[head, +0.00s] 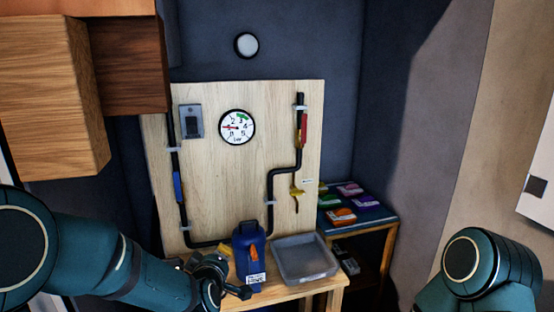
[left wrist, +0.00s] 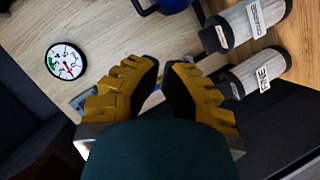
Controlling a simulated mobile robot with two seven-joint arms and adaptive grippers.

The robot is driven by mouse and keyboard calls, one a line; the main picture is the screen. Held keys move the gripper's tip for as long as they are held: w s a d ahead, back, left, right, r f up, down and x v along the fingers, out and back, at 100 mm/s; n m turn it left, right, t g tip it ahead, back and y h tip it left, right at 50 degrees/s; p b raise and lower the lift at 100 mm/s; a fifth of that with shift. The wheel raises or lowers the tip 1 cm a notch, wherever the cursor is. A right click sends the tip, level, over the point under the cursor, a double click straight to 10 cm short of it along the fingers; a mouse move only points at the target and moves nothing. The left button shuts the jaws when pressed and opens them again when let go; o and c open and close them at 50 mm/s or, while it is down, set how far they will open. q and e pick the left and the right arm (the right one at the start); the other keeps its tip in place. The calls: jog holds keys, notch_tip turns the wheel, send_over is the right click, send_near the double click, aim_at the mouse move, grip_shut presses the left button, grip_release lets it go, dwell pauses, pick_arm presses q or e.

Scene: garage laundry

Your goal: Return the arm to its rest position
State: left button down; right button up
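My left arm comes in from the left in the head view. Its gripper (head: 226,277) is low in front of the panel, just left of a blue canister (head: 246,262) with an orange mark. In the left wrist view the yellow-ribbed fingers (left wrist: 162,68) stand apart with a narrow gap between their tips. I see nothing held between them. Whether the gripper touches the canister is unclear. Of my right arm only a teal link shows at the lower right of the head view; its gripper is out of view.
A wooden panel (head: 262,110) carries a gauge (head: 237,127) and black pipes. A grey tray (head: 305,259) sits right of the canister. A side table (head: 385,222) holds several coloured packets. Two pale labelled cylinders (left wrist: 252,22) (left wrist: 258,73) show in the left wrist view. Wooden cabinets (head: 50,90) hang upper left.

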pick_arm(q)
jog(key=s+d+f+m+g+h, duration=0.1)
jog(key=s+f+m+g, duration=0.1)
jog(key=s+f, duration=0.35)
jog(key=s+f+m+g, duration=0.2)
jog(key=s+f+g, duration=0.1)
jog(key=f, duration=0.6)
jog(key=s+d+f+m+g+h, duration=0.1)
jog(key=s+f+m+g, duration=0.1)
jog(key=s+f, duration=0.35)
jog(key=s+d+f+m+g+h, duration=0.1)
jog(key=s+d+f+m+g, duration=0.1)
jog(key=s+f+g, duration=0.4)
jog(key=s+f+m, duration=0.1)
jog(key=s+f, duration=0.2)
jog(key=s, duration=0.4)
jog(key=shift+d+f+h, duration=0.15)
jog(key=shift+f+h, duration=0.25)
